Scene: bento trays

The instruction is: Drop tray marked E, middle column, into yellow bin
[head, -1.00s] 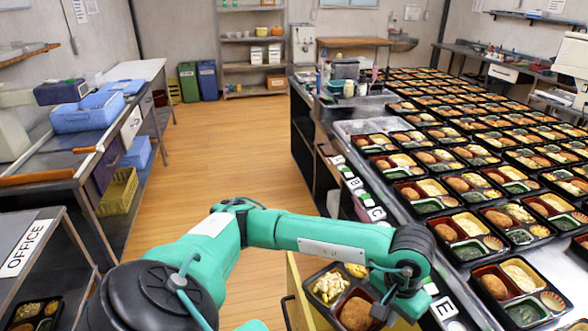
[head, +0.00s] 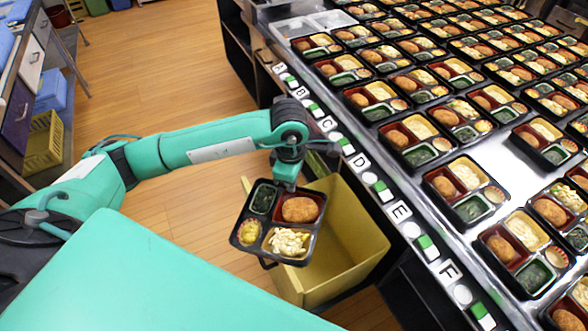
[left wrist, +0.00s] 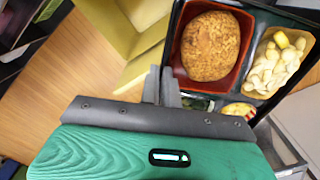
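My left gripper (head: 288,182) is shut on the edge of a black bento tray (head: 319,226), beside its croquette compartment. The tray is tilted, with its food still in it: croquette, pale pasta salad, dark greens and a yellow item. In the head view it overlaps the near left side of the yellow bin (head: 348,238), above the rim. The left wrist view shows the gripper fingers (left wrist: 163,84) at the tray's edge (left wrist: 174,32), with the bin (left wrist: 118,35) beside it. The E label (head: 400,210) is on the table front edge. My right gripper is out of view.
The metal table (head: 511,172) on the right carries rows of full trays behind labels A to F. A bare patch shows in the E row, between two trays. Wooden floor lies left of the bin. A yellow crate (head: 42,143) stands far left.

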